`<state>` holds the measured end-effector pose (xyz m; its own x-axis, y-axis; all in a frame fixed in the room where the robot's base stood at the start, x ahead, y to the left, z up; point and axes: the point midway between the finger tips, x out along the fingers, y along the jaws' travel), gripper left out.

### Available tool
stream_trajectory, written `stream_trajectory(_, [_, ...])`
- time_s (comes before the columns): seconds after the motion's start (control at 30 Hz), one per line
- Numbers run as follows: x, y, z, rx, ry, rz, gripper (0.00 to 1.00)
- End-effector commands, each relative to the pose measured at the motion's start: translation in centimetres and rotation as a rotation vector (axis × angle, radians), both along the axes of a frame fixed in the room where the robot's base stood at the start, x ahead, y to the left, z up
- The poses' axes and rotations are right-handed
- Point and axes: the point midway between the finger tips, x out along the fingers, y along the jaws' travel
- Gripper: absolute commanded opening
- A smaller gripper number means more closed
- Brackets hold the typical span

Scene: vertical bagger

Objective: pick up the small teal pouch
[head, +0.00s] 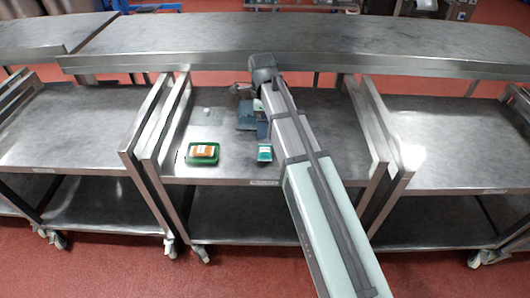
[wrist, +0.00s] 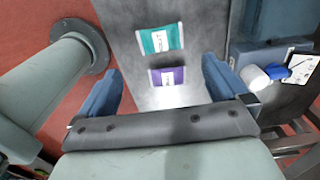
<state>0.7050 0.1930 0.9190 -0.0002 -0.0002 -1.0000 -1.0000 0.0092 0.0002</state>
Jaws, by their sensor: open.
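The small teal pouch (head: 264,153) with a white label lies flat on the middle steel cart, near its front edge. It also shows in the wrist view (wrist: 161,39), beyond a purple pouch (wrist: 167,77) with a white label. My gripper (head: 250,116) is above the cart, behind the teal pouch in the head view, partly hidden by my arm. In the wrist view its two blue fingers (wrist: 158,66) are spread wide and empty. The purple pouch appears between them, and the teal pouch past their tips. The purple pouch is hidden in the head view.
A green tray (head: 190,160) holding an orange pouch (head: 203,151) sits left of the teal pouch. A white cylinder (wrist: 254,77), a blue item (wrist: 277,72) and a white card (wrist: 301,64) lie right in the wrist view. Raised rails (head: 150,120) flank the cart.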

Motion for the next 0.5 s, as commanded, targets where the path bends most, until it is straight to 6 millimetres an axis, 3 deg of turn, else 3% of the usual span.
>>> stream_trajectory(0.5, [0.0, 0.0, -6.7, 0.0, 0.001, 0.006, 1.0])
